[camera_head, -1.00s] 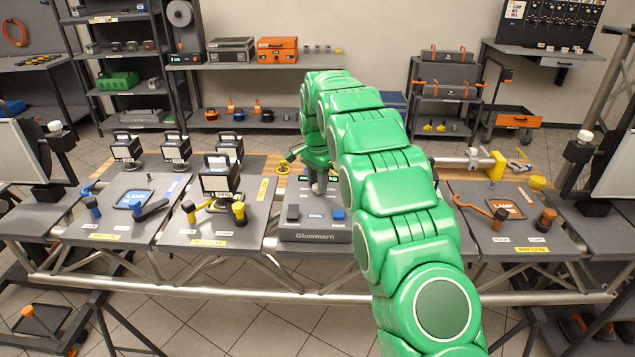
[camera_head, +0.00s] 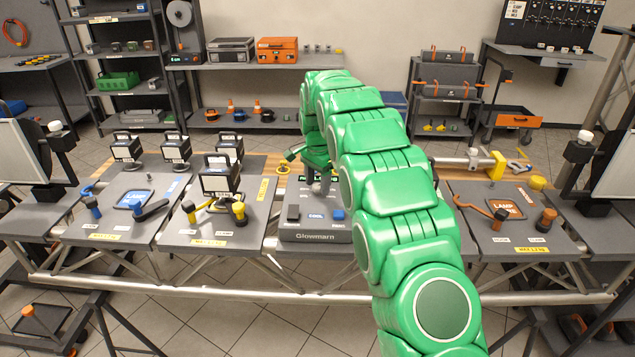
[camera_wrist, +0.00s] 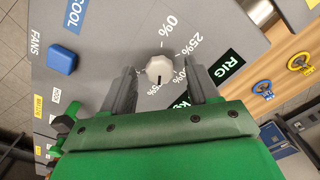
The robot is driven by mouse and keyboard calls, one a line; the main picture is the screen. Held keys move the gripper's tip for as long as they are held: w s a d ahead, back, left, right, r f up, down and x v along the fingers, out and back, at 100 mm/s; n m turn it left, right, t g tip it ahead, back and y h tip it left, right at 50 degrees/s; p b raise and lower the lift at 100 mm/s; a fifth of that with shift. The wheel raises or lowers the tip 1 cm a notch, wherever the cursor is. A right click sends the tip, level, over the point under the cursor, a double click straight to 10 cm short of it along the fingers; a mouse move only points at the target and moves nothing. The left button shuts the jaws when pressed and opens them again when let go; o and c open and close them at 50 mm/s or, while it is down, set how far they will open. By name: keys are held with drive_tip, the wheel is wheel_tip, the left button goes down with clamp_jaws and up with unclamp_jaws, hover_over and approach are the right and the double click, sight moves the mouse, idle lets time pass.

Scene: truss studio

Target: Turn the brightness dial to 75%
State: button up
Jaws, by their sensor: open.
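The brightness dial (camera_wrist: 160,69) is a pale, many-sided knob on a grey console panel, seen in the wrist view. A dark pointer mark on it faces down in the picture, toward my gripper's body. Labels 0% and 25% read clearly around it; those lower down are partly hidden. My gripper (camera_wrist: 160,84) is open, one finger on each side of the dial, with a visible gap on both sides. In the head view my gripper (camera_head: 319,184) is over the Glowmarn console (camera_head: 316,237), and my green arm covers part of it.
A blue button (camera_wrist: 63,57) labelled cool sits on the panel, left in the wrist view. A green-lettered RIG display (camera_wrist: 228,67) lies at the right. In the head view, boxed lamps (camera_head: 220,175) and clamps stand left; a lamp panel (camera_head: 503,205) with orange handles stands right.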

sight(318, 185)
wheel_tip(318, 185, up, 7)
drive_tip(key=shift+f, duration=0.1)
drive_tip(key=shift+r, duration=0.4)
drive_tip(key=shift+s+d+r, duration=0.25)
drive_tip(key=shift+s+r, duration=0.05)
drive_tip(key=shift+r, duration=0.05)
drive_tip(key=s+d+r+n, duration=0.1)
drive_tip(key=s+d+r, duration=0.25)
drive_tip(key=s, duration=0.45)
drive_tip(key=s+d+r+n+g, duration=0.1)
drive_tip(key=s+d+r+n, duration=0.1)
drive_tip(key=s+d, duration=0.5)
drive_tip(key=s+d+r+n, duration=0.1)
drive_tip(key=s+d+r, duration=0.2)
drive_tip(key=s, duration=0.7)
drive_tip(key=s+d+f+n, duration=0.1)
drive_tip(key=s+f, duration=0.1)
drive_tip(key=s, duration=0.8)
drive_tip(key=s+d+f+n, duration=0.2)
drive_tip(key=s, duration=0.9)
drive_tip(key=s+d+f+n, duration=0.1)
drive_tip(key=s+f+n, duration=0.1)
drive_tip(key=s, duration=0.8)
drive_tip(key=shift+s+d+f+g, duration=0.25)
drive_tip(key=shift+f+g, duration=0.15)
drive_tip(key=shift+f, duration=0.2)
